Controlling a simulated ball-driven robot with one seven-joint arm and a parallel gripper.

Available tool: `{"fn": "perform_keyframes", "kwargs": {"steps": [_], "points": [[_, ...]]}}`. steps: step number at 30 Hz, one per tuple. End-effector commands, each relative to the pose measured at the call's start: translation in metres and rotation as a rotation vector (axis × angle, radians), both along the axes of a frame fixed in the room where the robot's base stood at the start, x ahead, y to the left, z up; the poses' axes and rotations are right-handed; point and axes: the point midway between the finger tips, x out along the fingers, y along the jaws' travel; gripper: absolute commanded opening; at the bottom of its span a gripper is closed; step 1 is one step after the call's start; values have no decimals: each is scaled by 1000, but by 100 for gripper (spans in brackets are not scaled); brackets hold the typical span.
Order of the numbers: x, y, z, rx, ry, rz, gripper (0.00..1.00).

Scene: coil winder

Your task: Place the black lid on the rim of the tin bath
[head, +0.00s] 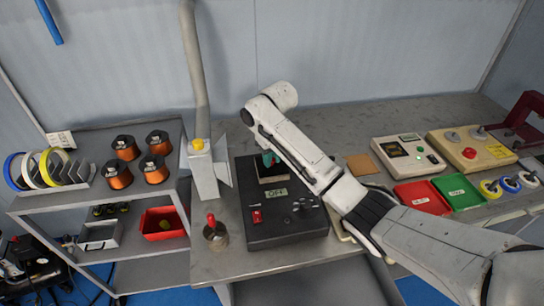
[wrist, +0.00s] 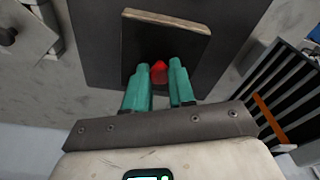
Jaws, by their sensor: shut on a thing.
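The tin bath (head: 287,222) is a black box-shaped unit on the bench, with an OFF label and a red switch; its dark top fills the back of the wrist view (wrist: 90,40). The black lid (wrist: 165,40) is a dark square plate with a pale edge and a red knob (wrist: 159,72). My gripper (wrist: 160,75) has its teal fingers shut on the knob; in the head view the teal fingers (head: 269,158) are over the rear of the bath. The lid lies over the bath's top, its opening hidden. I cannot tell whether it touches the rim.
A grey duct (head: 205,170) stands left of the bath. A metal pot with a red handle (head: 215,232) is at its front left. Copper coils (head: 120,175) sit on the left shelf. Red (head: 420,197) and green (head: 458,191) trays lie to the right, beyond my arm.

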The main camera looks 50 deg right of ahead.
Motion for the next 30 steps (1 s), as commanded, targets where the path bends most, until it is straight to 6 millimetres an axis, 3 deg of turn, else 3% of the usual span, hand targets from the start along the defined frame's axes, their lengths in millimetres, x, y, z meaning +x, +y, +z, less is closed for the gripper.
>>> {"fn": "perform_keyframes", "kwargs": {"steps": [3,4,11,22,30], "points": [[0,0,-3,0,0,0,0],[0,0,-3,0,0,0,27],[0,0,-2,0,0,0,49],[0,0,5,-1,-2,1,50],[-5,2,55,-1,-4,2,50]]}}
